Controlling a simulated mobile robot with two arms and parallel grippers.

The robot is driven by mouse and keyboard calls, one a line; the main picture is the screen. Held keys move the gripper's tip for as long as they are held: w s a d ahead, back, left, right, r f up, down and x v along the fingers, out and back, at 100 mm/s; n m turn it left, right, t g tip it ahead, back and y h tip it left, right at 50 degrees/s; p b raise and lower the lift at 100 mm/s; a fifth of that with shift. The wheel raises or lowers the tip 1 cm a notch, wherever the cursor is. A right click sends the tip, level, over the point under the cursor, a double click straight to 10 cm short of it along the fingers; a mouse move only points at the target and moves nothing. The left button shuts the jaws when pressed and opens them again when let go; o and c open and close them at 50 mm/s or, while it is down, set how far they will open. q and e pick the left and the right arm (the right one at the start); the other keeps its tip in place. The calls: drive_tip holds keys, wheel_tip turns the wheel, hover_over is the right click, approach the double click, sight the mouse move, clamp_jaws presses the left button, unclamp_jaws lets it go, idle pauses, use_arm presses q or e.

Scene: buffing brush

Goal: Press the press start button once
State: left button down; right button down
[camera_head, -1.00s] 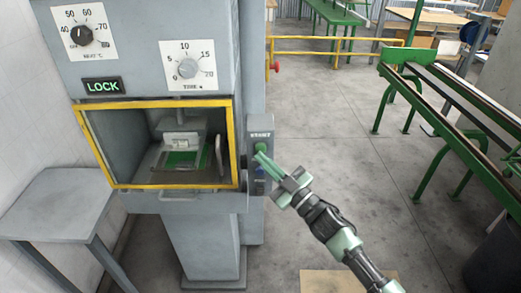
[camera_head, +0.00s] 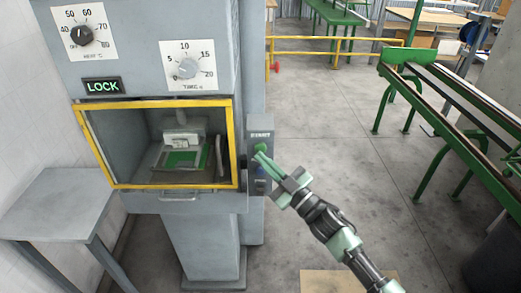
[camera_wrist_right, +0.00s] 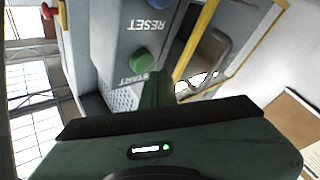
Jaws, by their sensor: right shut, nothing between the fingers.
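The press start button is a green knob (camera_head: 261,148) under the START label (camera_head: 260,134) on the grey control box at the right side of the press. It also shows in the right wrist view (camera_wrist_right: 140,59), beside its START lettering. My right gripper (camera_head: 258,156) is shut and empty, with its green fingertips just below the button in the head view. In the right wrist view the dark green fingers (camera_wrist_right: 157,90) end close beside the button; I cannot tell whether they touch it. My left gripper is not in view.
A blue button (camera_head: 261,171) sits lower on the same box. The press (camera_head: 120,200) has a yellow-framed window, two dials and a lit LOCK sign (camera_head: 103,86). A grey side table (camera_head: 60,200) stands left. Open floor lies right, before a green rack (camera_head: 450,120).

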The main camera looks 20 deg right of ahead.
drive_tip(key=shift+w, duration=0.2)
drive_tip(key=shift+w+d, duration=0.15)
drive_tip(key=shift+w, duration=0.05)
drive_tip(key=shift+w+d, duration=0.15)
drive_tip(key=shift+w, duration=0.35)
idle(0.9)
drive_tip(key=shift+s, duration=0.1)
idle(0.4)
drive_tip(key=shift+s+a, duration=0.25)
drive_tip(key=shift+s, duration=0.55)
drive_tip(key=s+p, duration=0.1)
drive_tip(key=s, duration=0.1)
drive_tip(key=s+a+p, duration=0.1)
drive_tip(key=s, duration=0.1)
drive_tip(key=shift+s+a, duration=0.2)
drive_tip(key=shift+s, duration=0.2)
